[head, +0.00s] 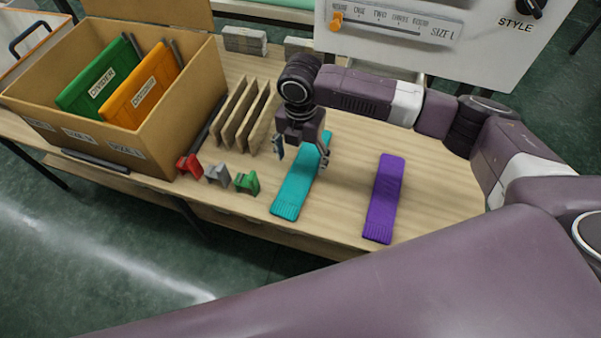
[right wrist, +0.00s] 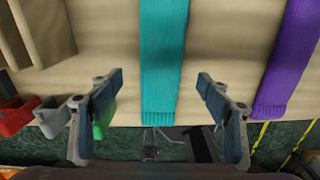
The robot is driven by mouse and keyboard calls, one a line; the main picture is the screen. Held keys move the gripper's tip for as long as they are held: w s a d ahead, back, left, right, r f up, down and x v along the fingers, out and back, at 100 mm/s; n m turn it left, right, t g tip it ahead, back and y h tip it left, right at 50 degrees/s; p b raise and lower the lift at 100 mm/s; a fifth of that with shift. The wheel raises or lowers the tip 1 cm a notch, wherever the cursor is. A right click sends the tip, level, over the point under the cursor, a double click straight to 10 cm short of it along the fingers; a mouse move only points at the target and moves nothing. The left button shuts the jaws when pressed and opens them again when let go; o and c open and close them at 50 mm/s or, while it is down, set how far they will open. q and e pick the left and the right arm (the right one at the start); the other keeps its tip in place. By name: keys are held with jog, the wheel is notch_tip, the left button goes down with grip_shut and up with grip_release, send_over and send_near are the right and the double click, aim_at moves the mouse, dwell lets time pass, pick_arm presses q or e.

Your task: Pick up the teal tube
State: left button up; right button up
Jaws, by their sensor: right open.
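The teal tube (head: 294,191) is a flat ribbed knitted strip lying on the wooden table, left of a purple one. My right gripper (head: 301,160) is above the teal tube, with its fingers apart on either side of it and its wrist hiding part of the strip. In the right wrist view the teal tube (right wrist: 163,60) runs down between the two open fingers (right wrist: 160,95), with nothing gripped. The left gripper does not show in either view.
The purple tube (head: 384,198) lies to the right on the table (head: 440,195). Red (head: 188,167), grey (head: 216,174) and green (head: 247,182) clips stand along the front edge. Upright wooden slats (head: 243,115) and a divider box (head: 190,108) are at left. A control panel (head: 440,60) stands behind.

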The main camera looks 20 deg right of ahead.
aim_at(301, 173)
notch_tip(301, 173, down, 6)
jog(key=shift+d+r, duration=0.15)
jog(key=shift+r, duration=0.1)
jog(key=c, duration=1)
